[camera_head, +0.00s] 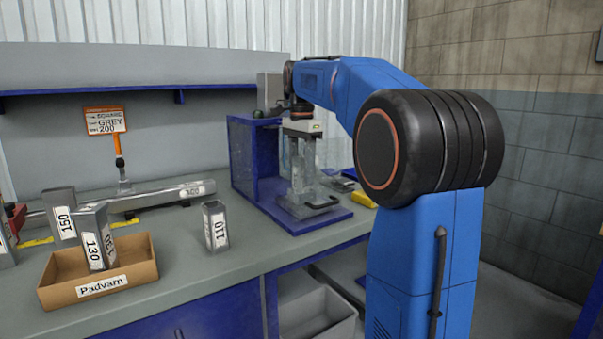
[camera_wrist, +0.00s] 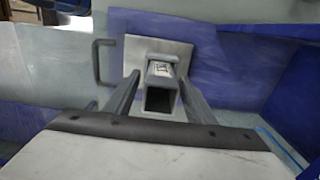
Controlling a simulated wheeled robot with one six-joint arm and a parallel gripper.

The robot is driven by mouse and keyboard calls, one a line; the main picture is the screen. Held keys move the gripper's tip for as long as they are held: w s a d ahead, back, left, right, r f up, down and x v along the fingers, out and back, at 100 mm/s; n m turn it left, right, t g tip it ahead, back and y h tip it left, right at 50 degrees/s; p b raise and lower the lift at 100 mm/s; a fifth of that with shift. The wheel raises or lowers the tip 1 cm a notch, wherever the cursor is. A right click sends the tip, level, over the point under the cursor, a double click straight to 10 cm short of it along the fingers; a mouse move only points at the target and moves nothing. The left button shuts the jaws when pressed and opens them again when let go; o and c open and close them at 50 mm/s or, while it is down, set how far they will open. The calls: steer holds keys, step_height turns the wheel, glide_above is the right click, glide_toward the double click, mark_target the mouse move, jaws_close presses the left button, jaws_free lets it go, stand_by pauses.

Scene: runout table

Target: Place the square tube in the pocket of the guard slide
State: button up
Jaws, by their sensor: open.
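The square tube (camera_wrist: 160,88) is grey, with its hollow open end facing the wrist camera and a label on its side. Its far end is at a small raised grey piece, apparently the pocket, on the slide's metal plate (camera_wrist: 133,52); how deep it sits is hidden. The guard slide plate (camera_head: 292,209) with its dark handle (camera_head: 322,203) lies on a blue base by the blue guard. My gripper (camera_head: 303,178) points down over the plate. Its fingers (camera_wrist: 158,100) are open, one on each side of the tube, with a gap visible on the right.
A cardboard box (camera_head: 135,272) marked "Padvarn" holds tubes marked 130. Tubes marked 110 (camera_head: 215,226) and 150 (camera_head: 60,218) stand on the bench. A long tube (camera_head: 160,196) lies behind, near an orange sign (camera_head: 105,120). The blue guard (camera_head: 240,155) stands close beside my gripper.

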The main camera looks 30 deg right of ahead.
step_height(320, 180, up, 12)
stand_by(0.5)
stand_by(0.4)
